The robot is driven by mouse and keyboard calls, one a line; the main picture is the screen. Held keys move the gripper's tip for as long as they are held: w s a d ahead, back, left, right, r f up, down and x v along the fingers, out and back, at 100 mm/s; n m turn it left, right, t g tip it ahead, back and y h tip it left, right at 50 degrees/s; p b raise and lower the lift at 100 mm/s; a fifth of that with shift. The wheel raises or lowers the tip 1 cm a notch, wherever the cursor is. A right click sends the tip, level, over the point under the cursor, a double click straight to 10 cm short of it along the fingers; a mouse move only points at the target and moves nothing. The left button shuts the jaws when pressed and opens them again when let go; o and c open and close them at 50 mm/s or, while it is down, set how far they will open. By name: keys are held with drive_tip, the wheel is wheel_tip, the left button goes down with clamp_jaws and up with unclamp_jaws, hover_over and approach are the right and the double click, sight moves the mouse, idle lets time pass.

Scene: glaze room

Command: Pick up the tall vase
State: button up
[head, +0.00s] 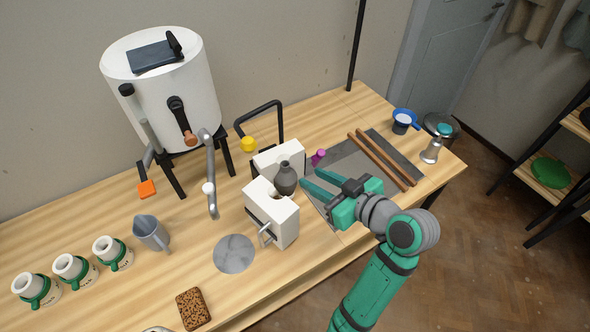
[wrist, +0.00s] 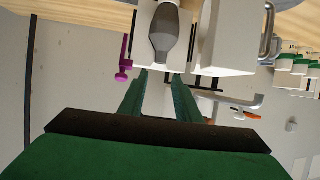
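A dark grey vase with a round belly and narrow neck (head: 286,180) stands upright between two white blocks, the front block (head: 284,226) and the rear block (head: 267,162). Its lower part is hidden by the front block in the head view. My gripper (head: 310,181) is open and empty, just right of the vase, with its fingers pointing at it. In the wrist view, which appears upside down, the vase (wrist: 165,32) lies ahead of the open fingertips (wrist: 160,74), roughly in line with the gap. The fingers do not appear to surround it.
The white blocks close in on the vase; the front one has a metal clamp (head: 267,234). A magenta knob (head: 318,157) stands close behind my fingers. A grey slab (head: 350,165) with wooden rods (head: 383,159) lies under and behind my gripper. A grey pitcher (head: 150,232) stands left.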

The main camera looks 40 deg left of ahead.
sight(288, 167)
drive_tip(key=shift+f+x, duration=0.2)
drive_tip(key=shift+x, duration=5.2)
drive_tip(key=shift+s+d, duration=0.1)
drive_tip(key=shift+s, duration=0.05)
drive_tip(key=c, duration=0.7)
